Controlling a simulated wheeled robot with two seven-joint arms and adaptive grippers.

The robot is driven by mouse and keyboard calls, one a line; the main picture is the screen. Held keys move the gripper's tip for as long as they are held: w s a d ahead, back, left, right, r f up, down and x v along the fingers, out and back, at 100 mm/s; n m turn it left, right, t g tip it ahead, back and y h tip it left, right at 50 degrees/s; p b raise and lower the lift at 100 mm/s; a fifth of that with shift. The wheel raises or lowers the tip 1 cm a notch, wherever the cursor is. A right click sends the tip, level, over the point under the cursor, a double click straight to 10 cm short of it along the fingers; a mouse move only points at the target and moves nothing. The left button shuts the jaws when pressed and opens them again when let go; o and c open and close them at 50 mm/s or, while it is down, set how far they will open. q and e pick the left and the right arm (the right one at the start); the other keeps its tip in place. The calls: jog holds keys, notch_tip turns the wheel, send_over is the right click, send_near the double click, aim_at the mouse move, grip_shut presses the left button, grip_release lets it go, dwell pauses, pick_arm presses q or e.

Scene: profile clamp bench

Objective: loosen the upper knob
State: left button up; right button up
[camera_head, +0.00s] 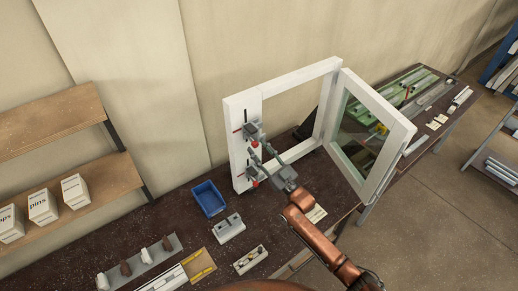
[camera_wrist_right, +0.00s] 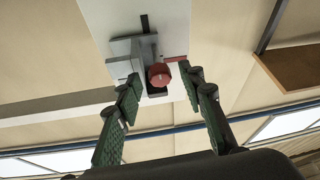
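The white window frame (camera_head: 240,150) stands on the bench with two grey clamps on its left profile. The upper clamp (camera_head: 252,130) has a small red upper knob (camera_head: 255,143) below it. The lower clamp's red knob (camera_head: 255,184) sits further down. My right gripper (camera_head: 261,156) reaches in from the right, its fingertips near the upper knob. In the right wrist view, a red knob (camera_wrist_right: 159,75) on a grey clamp (camera_wrist_right: 128,56) lies between the lines of the open fingers (camera_wrist_right: 160,77), with gaps on both sides. How far ahead it lies is unclear. My left gripper is out of view.
A blue bin (camera_head: 208,198), a grey block (camera_head: 229,229) and a small tray (camera_head: 250,260) stand on the dark bench. White boxes (camera_head: 42,206) sit on a shelf at left.

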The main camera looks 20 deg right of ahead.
grip_shut()
dwell(0.4)
